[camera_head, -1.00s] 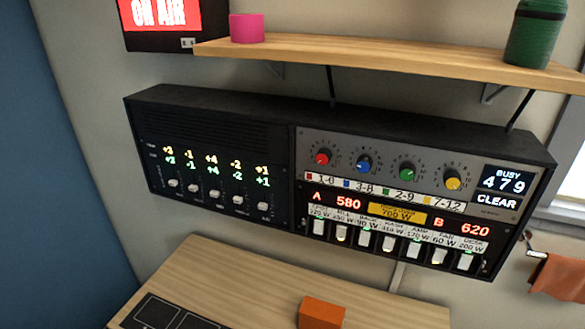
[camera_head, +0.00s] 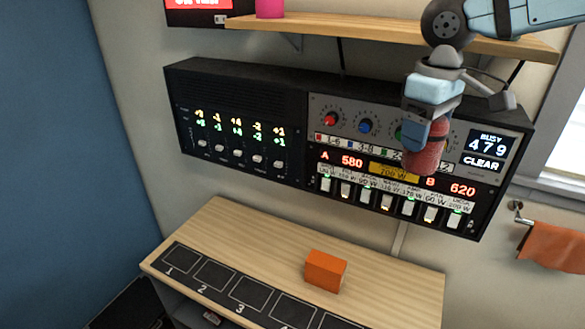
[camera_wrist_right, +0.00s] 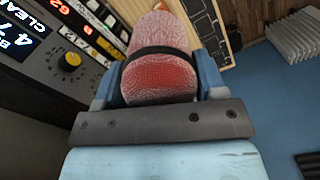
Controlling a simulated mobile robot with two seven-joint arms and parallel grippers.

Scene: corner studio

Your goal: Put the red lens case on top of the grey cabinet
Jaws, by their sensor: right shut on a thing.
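The red lens case (camera_head: 427,158) is held in my right gripper (camera_head: 425,135), in front of the right side of the black wall panel. In the right wrist view the case (camera_wrist_right: 160,80) is a rounded, textured red thing with a black band, between the blue fingers of the gripper (camera_wrist_right: 158,85). The fingers are shut on it. I cannot clearly identify the grey cabinet; a wood-topped unit (camera_head: 385,285) with a grey inside stands below the panel. My left gripper is not in view.
An orange block (camera_head: 326,271) sits on the wooden top, beside a black strip of numbered squares (camera_head: 240,293). The wall panel (camera_head: 240,100) and a shelf (camera_head: 390,38) are close to my right arm. An orange cloth (camera_head: 555,247) hangs at the right.

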